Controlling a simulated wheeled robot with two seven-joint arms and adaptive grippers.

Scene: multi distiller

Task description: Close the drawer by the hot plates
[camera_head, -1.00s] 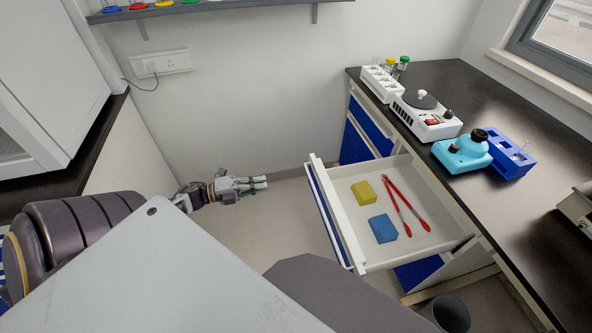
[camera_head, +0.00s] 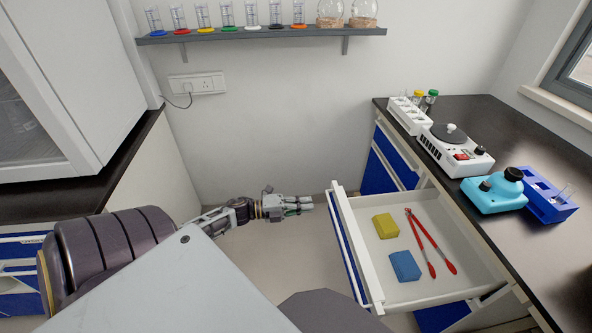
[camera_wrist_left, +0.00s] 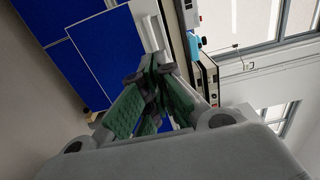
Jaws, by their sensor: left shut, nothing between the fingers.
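The drawer (camera_head: 368,262) under the right bench is pulled well out. It holds a yellow sponge (camera_head: 385,226), a blue sponge (camera_head: 405,266) and red-handled tongs (camera_head: 431,243). A white hot plate (camera_head: 456,152) with a dark round top stands on the bench above. My left gripper (camera_head: 308,204) is shut and empty, just left of the drawer front and apart from it. In the left wrist view its green-padded fingers (camera_wrist_left: 152,100) meet, with a blue cabinet panel (camera_wrist_left: 95,50) beyond. My right gripper does not show.
A white tube rack (camera_head: 408,115), a turquoise device (camera_head: 494,191) and a blue rack (camera_head: 549,196) stand on the bench (camera_head: 480,108). A wall shelf (camera_head: 262,33) holds several cylinders and flasks. Open floor lies between the left counter and the drawer.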

